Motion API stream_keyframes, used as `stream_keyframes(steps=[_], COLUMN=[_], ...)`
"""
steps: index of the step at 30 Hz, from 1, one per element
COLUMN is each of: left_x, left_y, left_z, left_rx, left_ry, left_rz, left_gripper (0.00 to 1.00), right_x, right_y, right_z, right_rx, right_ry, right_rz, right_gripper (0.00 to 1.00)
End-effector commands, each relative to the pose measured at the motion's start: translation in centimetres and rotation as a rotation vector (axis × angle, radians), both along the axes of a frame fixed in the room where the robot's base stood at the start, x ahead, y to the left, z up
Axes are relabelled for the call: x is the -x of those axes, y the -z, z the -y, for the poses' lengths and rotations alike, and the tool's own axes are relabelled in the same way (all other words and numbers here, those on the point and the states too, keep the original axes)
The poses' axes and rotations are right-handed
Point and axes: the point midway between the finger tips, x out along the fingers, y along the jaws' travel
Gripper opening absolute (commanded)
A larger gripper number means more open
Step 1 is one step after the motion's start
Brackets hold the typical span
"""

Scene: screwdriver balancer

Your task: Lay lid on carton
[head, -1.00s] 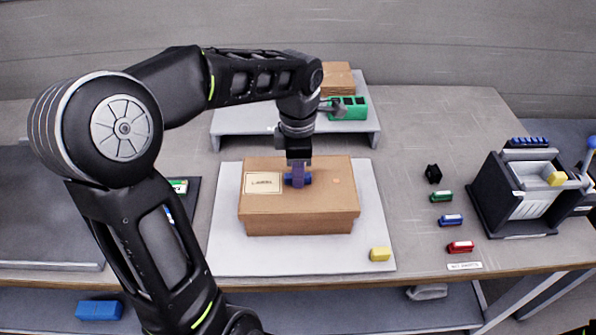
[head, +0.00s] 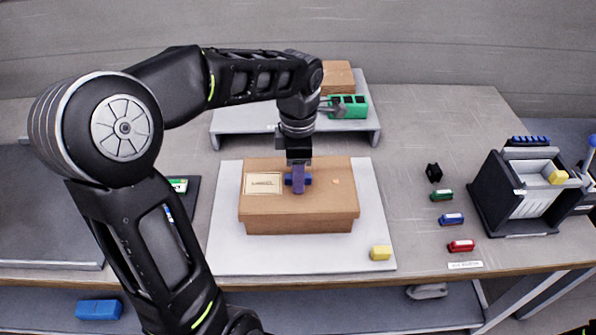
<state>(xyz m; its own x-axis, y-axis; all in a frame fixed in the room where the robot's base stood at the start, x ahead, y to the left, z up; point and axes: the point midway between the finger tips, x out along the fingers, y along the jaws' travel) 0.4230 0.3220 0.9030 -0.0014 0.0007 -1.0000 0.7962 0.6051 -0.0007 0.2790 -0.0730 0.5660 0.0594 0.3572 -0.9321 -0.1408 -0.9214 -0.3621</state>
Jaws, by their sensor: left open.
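The brown carton (head: 299,226) stands on a pale mat in the middle of the table. The lid (head: 325,197) lies over its top, with a pale label on its left part and a blue knob (head: 288,182) near its middle. My left gripper (head: 298,186) is open and points down at the knob. Its purple fingers are around or just beside the knob; I cannot tell whether they touch it. My right gripper is not in view.
A yellow block (head: 381,253) sits on the mat's (head: 232,252) front right. Green, blue and red blocks (head: 461,246) line up to the right, beside a black bin (head: 527,196). A raised shelf (head: 232,123) behind holds a green block (head: 348,106) and a brown box (head: 337,78).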

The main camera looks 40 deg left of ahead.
Motion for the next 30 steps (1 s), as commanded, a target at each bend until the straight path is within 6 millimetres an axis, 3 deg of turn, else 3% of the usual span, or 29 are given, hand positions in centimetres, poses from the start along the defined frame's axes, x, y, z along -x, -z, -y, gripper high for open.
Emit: stream_keyframes(steps=[8, 21, 30], left_x=[-0.1, -0.1, 0.0], left_y=[-0.7, -7.1, -7.8], left_z=[0.0, 0.0, 0.0], left_rx=[0.000, 0.000, 0.001], left_ry=[0.000, 0.000, 0.000], left_rz=[0.002, 0.001, -0.001], left_gripper=[0.41, 0.41, 0.41], right_x=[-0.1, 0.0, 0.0], right_y=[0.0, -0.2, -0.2], right_z=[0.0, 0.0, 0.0], right_rx=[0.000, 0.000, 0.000], right_ry=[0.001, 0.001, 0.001], right_rz=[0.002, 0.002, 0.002], right_gripper=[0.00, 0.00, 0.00])
